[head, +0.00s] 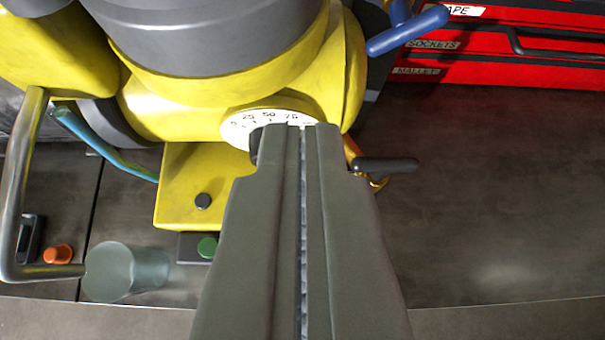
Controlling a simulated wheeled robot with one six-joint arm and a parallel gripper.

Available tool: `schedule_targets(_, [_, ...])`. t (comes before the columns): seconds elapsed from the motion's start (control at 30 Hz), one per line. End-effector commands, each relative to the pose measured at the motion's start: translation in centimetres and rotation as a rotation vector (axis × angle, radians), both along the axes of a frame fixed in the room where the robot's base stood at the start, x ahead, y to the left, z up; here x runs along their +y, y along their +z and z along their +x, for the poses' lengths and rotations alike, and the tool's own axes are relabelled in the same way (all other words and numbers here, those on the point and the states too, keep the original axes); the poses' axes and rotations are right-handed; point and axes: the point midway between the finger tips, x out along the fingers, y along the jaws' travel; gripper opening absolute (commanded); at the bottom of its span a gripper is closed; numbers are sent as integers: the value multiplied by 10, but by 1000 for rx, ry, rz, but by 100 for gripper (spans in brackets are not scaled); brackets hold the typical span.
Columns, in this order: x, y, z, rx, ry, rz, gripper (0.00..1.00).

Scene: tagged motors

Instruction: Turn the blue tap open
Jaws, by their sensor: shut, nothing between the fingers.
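A blue tap handle (408,31) shows at the upper right, beside the yellow machine body. It is a rounded bar lying at a slant, with a short blue stem going up out of the frame. The rest of the tap is cut off by the top edge. My gripper (301,128) is shut and empty, pointing up the picture from the bottom centre. Its tips overlap the lower part of a white dial. The tap handle is above and to the right of the tips, clear of them.
The yellow and grey machine (180,105) fills the upper left, with the white dial (247,119) on it. A black lever (388,165) is right of my fingers. A red drawer cabinet (480,72) stands behind.

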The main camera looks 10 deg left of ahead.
Motion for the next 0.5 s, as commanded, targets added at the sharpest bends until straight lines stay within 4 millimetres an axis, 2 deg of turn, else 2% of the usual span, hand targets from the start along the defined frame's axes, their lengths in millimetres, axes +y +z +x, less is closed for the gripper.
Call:
schedule_targets(0.17, [4,8,-17,-1,0,-1,0])
schedule_targets(0.37, [5,10,-23,0,-1,-1,35])
schedule_targets(0.5, [7,8,-22,-19,-11,31,36])
